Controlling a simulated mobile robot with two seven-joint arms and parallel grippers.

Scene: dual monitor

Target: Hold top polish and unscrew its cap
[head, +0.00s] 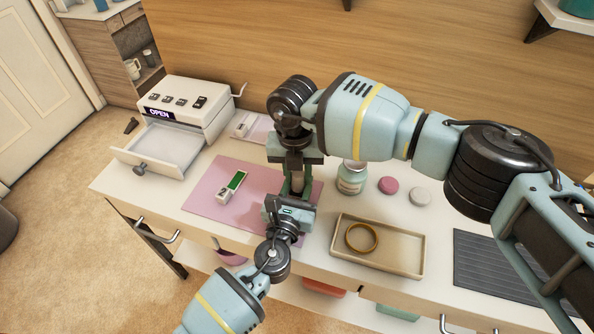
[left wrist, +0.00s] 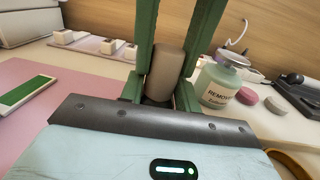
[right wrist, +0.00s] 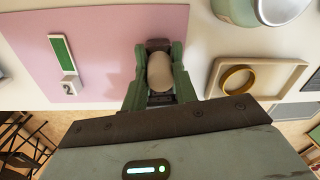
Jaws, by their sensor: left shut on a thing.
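The polish (head: 297,182) is a small upright bottle with a tall beige-brown cap, standing over the pink mat's right side. My left gripper (head: 291,207) is shut on its lower part. The cap shows in the left wrist view (left wrist: 166,72) between green fingers, and its rounded beige end shows in the right wrist view (right wrist: 159,72). My right gripper (head: 296,178) points down from above, with its fingers on either side of the cap. Whether they press on it cannot be told. The bottle's body is mostly hidden by the grippers.
A remover jar (head: 351,180), pink disc (head: 388,185) and white disc (head: 420,196) stand right of the grippers. A tray (head: 395,258) with a gold ring (head: 361,238) lies in front. An open drawer (head: 165,149) is left.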

